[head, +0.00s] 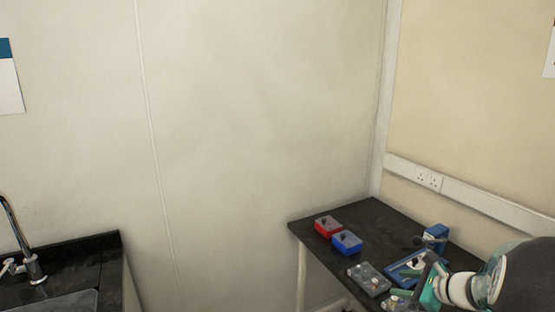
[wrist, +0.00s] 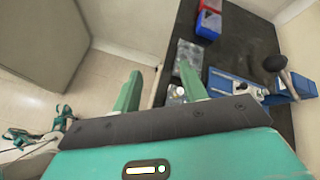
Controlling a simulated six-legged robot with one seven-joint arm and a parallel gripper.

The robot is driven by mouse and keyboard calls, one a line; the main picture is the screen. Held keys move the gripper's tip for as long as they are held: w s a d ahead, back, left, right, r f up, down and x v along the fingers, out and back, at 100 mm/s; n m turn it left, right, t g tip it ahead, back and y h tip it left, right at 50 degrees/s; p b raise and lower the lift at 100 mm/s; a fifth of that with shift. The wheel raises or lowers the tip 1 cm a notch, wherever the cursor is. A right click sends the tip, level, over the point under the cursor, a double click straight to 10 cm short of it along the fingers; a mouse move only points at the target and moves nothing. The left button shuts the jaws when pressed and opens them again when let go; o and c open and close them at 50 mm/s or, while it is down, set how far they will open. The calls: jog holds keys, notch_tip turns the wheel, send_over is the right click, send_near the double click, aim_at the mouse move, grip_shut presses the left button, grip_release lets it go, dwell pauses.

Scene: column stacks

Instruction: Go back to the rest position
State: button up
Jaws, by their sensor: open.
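My gripper (wrist: 160,86) is open in the wrist view, with two green fingers apart and nothing between them. It hangs at the left edge of the dark table, beside a clear tray. In the head view my arm comes in at the lower right, with my gripper over the table's near part and partly hidden. A red box (head: 327,226) and a blue box (head: 346,243) stand together at the table's far left corner. They also show at the top of the wrist view, the red box (wrist: 210,5) above the blue box (wrist: 208,25).
The dark table (head: 370,213) stands in the corner. It bears a clear grey tray (head: 369,279) and a blue device (wrist: 240,84) with a black-knobbed lever (wrist: 275,63). A sink counter (head: 80,255) with a tap (head: 27,250) is at left. Pale floor (wrist: 115,72) is clear beside the table.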

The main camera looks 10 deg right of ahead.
jog(key=s+a+r+n+g, duration=0.3)
jog(key=a+n, duration=0.3)
jog(key=a, duration=0.4)
jog(key=s+a+r+n+g, duration=0.2)
jog(key=s+a+r+n, duration=0.15)
jog(key=a+n, duration=0.55)
jog(key=s+a+r+n+h, duration=0.4)
jog(key=s+a+n, duration=0.5)
jog(key=s+n, duration=0.2)
jog(key=shift+s+a, duration=0.2)
jog(key=shift+s, duration=0.35)
